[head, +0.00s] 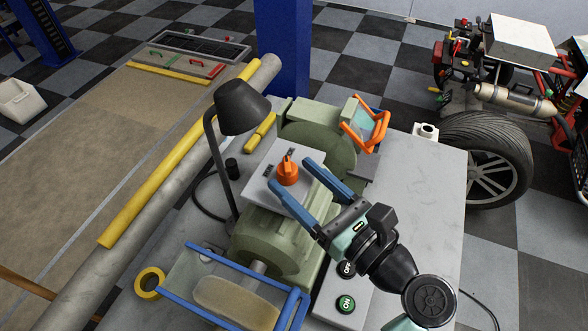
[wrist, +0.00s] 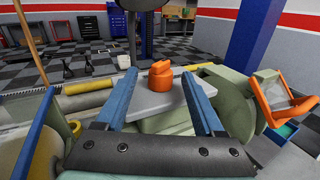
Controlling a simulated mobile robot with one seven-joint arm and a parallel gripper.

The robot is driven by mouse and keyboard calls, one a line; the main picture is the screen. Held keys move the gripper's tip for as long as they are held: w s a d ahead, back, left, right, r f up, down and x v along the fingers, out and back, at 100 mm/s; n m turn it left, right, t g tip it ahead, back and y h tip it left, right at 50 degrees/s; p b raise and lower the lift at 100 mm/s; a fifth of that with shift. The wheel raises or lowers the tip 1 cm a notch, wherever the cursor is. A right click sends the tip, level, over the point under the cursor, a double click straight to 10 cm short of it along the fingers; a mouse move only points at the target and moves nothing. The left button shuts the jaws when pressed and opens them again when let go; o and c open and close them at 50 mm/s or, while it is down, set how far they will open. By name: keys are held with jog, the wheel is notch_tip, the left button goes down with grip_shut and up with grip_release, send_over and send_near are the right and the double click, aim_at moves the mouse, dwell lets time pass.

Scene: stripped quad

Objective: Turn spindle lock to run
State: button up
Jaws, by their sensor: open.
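The spindle lock is an orange knob (head: 288,171) on a grey plate (head: 262,186) atop the green bench grinder (head: 268,238). Small dark labels sit on the plate beside the knob, too small to read surely. My gripper (head: 291,175) is open, its two blue fingers reaching in from the lower right, with their tips on either side of the knob. In the wrist view, the knob (wrist: 161,76) shows between the fingertips, with a gap on both sides. I cannot tell whether the tips are level with it.
A black lamp (head: 241,107) stands just left of the plate. An orange-framed shield (head: 366,125) and a blue-framed shield (head: 235,288) flank the grinder. Green and black push buttons (head: 345,303) sit at its front. The bench top (head: 425,190) at right is mostly clear.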

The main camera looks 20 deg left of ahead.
jog(key=shift+x, duration=0.85)
jog(key=shift+d, duration=0.1)
grip_shut()
